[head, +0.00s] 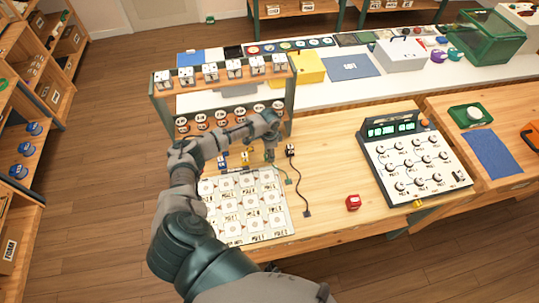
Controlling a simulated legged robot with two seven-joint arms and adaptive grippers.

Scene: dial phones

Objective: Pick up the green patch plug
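My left gripper (269,152) points down over the row of patch plugs at the back of the wooden table. A thin green cable (283,172) runs from right under its fingertips to a small dark end on the table. The green plug itself is mostly hidden by the fingers, and I cannot tell whether they are closed on it. A yellow plug (245,158) and a blue plug (222,163) stand to the left of the gripper. A black plug (290,150) with a dark cable stands just to its right. My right gripper is not in view.
A white patch panel (243,212) with labelled sockets lies in front of the plugs. A wooden rack (224,96) with dials stands behind. A red block (353,202) and a dial console (413,160) are to the right. Table between panel and console is mostly clear.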

